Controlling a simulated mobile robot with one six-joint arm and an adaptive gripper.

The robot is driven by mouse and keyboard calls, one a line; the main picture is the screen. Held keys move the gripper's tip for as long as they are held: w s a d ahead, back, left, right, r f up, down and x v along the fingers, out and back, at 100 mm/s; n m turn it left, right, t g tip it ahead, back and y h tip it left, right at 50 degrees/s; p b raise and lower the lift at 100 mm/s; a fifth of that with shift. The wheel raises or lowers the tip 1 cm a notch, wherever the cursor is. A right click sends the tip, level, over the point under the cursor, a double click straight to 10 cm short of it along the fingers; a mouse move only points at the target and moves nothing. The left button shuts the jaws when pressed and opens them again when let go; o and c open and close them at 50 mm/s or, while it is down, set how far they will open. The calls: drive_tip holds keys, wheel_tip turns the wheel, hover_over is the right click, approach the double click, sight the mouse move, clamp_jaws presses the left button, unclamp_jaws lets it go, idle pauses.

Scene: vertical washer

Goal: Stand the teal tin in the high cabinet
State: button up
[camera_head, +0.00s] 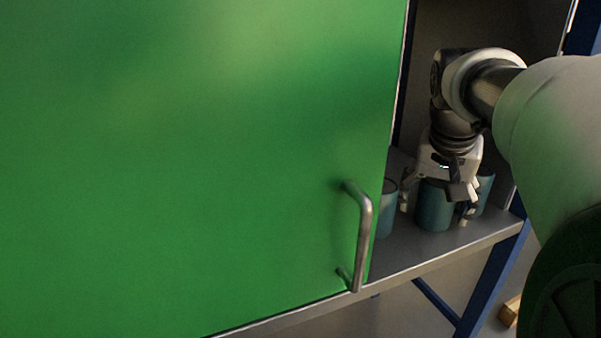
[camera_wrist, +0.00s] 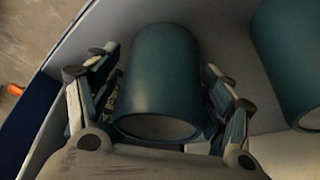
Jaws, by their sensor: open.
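A teal tin (camera_head: 433,207) stands upright on the floor of the cabinet (camera_head: 401,262), near its front edge. My gripper (camera_head: 437,198) reaches in from above with one finger on each side of this tin. In the wrist view the tin (camera_wrist: 160,80) sits between the two open fingers (camera_wrist: 160,100); whether they touch it I cannot tell. A second teal tin (camera_head: 386,210) stands to the left, partly behind the door edge. A third (camera_head: 484,190) stands to the right, partly hidden by my gripper. One neighbouring tin (camera_wrist: 290,60) shows at the right of the wrist view.
A large green door (camera_head: 200,150) with a metal handle (camera_head: 361,240) covers the left of the cabinet opening. Blue frame legs (camera_head: 488,275) stand below the right side. A wooden piece (camera_head: 510,310) lies low at the right.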

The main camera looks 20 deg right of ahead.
sight(440, 182)
drive_tip(key=shift+r, duration=0.3)
drive_tip(key=v, duration=0.7)
drive_tip(key=shift+a+r, duration=0.1)
